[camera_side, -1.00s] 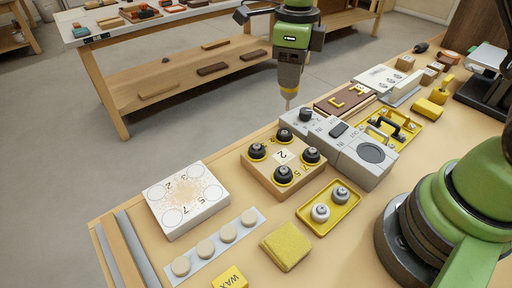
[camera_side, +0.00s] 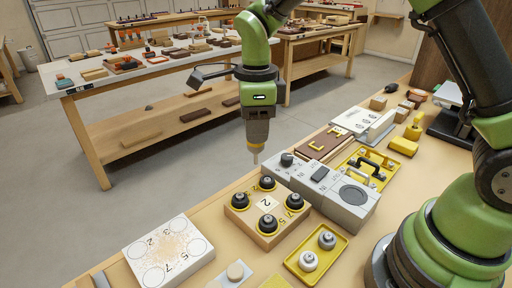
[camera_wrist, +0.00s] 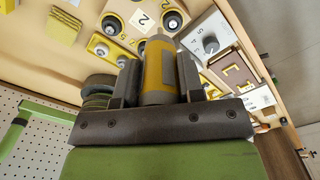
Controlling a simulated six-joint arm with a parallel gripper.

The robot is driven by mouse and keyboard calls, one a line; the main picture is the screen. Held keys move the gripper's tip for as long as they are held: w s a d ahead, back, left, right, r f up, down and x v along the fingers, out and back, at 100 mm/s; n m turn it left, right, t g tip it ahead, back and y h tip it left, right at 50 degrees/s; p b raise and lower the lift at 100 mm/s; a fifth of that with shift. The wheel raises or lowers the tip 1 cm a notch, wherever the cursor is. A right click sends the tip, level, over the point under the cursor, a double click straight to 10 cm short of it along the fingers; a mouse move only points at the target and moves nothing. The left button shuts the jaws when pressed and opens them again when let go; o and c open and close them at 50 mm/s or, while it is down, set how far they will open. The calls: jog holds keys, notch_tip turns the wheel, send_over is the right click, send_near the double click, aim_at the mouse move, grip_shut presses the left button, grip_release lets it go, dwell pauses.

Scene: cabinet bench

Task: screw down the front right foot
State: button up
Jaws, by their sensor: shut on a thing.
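The wooden block (camera_side: 240,222) with a "2" label carries black round feet in yellow rings, one near each corner: a far foot (camera_side: 267,183), a left foot (camera_side: 239,200), a right foot (camera_side: 295,201) and a near foot (camera_side: 267,224). I cannot tell which is the front right one. My gripper (camera_side: 257,128) is shut on a yellow and grey driver (camera_side: 256,147), which points down with its tip in the air beyond the block, touching no foot. In the wrist view the driver (camera_wrist: 158,70) sits between both fingers and hides part of the block.
A grey box with a knob and switch (camera_side: 325,187) stands right of the block. A yellow tray (camera_side: 337,258) with two round pieces lies in front. A white numbered board (camera_side: 170,250) is at left. A yellow tray with handles (camera_side: 365,165) lies behind.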

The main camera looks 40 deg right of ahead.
jog(key=shift+s+a+f+n, duration=0.15)
jog(key=shift+a+f+n, duration=2.25)
jog(key=shift+n, duration=0.3)
jog(key=shift+f, duration=0.7)
dwell(1.2)
notch_tip(320, 180, up, 6)
dwell(0.9)
